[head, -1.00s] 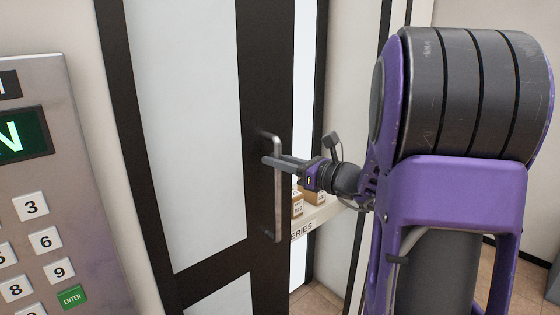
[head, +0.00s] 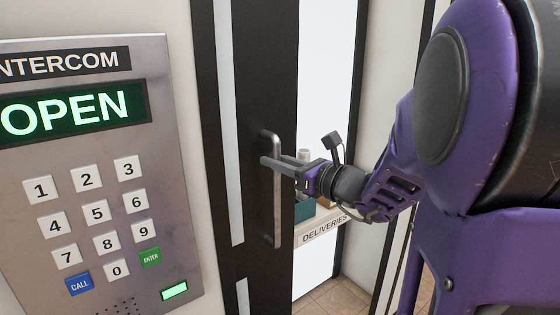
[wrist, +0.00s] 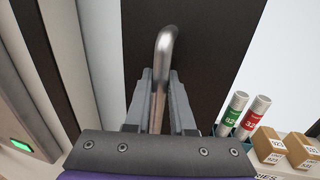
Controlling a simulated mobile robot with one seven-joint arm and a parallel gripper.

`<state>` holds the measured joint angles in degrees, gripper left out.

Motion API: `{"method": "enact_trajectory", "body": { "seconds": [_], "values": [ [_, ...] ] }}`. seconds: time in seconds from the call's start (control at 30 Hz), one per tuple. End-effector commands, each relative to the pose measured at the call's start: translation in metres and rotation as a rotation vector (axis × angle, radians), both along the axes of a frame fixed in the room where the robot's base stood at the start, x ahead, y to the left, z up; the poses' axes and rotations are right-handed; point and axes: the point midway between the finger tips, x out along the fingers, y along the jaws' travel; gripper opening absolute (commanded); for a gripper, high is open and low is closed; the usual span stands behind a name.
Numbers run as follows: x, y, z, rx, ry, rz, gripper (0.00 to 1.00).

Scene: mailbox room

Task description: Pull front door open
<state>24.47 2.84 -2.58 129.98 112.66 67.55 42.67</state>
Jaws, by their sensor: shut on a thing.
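The front door (head: 256,60) has a dark frame and pale glass panels. In the head view it stands ajar, with a gap at its right edge. Its metal bar handle (head: 277,205) is upright on the dark frame. My gripper (head: 272,162) is shut on the handle near its upper part. In the wrist view the handle (wrist: 165,50) runs down between the two fingers of my gripper (wrist: 160,85). The lower part of the handle is hidden there by the gripper body.
A grey intercom (head: 95,150) with a keypad and a lit "OPEN" display is on the wall at left. Through the gap, a shelf labelled "DELIVERIES" (head: 325,230) shows. The wrist view shows two tubes, green (wrist: 233,110) and red (wrist: 255,115), and cardboard boxes (wrist: 268,143).

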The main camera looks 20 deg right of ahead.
Motion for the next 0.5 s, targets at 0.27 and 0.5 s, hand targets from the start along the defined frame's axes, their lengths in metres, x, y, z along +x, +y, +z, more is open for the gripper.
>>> {"method": "enact_trajectory", "body": {
  "seconds": [0.27,0.5],
  "values": [
    [-0.0020,0.0040,-0.0011,-0.001,0.003,-0.006,0.00],
    [-0.0020,0.0040,-0.0009,-0.001,0.003,-0.006,0.00]
  ]
}}
